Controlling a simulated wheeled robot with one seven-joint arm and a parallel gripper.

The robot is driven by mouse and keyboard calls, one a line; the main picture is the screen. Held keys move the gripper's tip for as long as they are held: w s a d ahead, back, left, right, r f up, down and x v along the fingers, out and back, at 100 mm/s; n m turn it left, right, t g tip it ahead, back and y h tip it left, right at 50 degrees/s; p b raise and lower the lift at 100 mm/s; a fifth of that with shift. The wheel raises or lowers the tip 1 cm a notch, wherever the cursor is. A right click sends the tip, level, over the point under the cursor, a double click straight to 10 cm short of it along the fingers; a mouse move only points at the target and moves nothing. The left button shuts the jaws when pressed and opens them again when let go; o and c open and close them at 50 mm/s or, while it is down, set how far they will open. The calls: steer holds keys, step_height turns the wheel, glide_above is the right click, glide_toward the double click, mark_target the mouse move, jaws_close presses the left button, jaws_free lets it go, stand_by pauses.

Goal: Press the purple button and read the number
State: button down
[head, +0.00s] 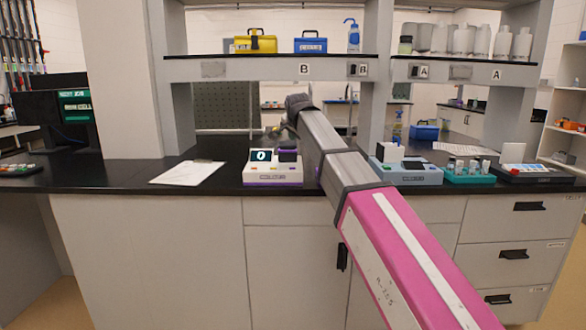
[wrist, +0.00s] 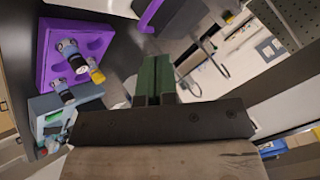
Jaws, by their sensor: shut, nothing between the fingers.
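A white device (head: 272,176) with purple trim stands on the black bench in the head view. Its dark display (head: 261,156) reads 0. Small coloured marks lie on its front top, but I cannot tell surely which is the purple button. My gripper shows in the wrist view as two dark green fingers (wrist: 153,80), shut together and empty. In the head view my arm reaches over the bench beside the device, and the fingers are too small to make out. The fingers do not visibly touch a button.
A clipboard (head: 188,172) lies left of the device. A blue-grey device (head: 407,176) and a teal rack (head: 468,178) stand to the right. The wrist view shows a purple tray (wrist: 47,65) with fittings. A shelf (head: 270,70) with toolboxes hangs above.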

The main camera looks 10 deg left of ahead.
mark_target(293, 168)
steer(key=shift+f, duration=4.45)
steer(key=shift+f, duration=0.2)
steer(key=shift+f, duration=0.2)
steer(key=shift+f, duration=0.4)
steer(key=shift+r, duration=0.8)
steer(key=shift+r, duration=0.1)
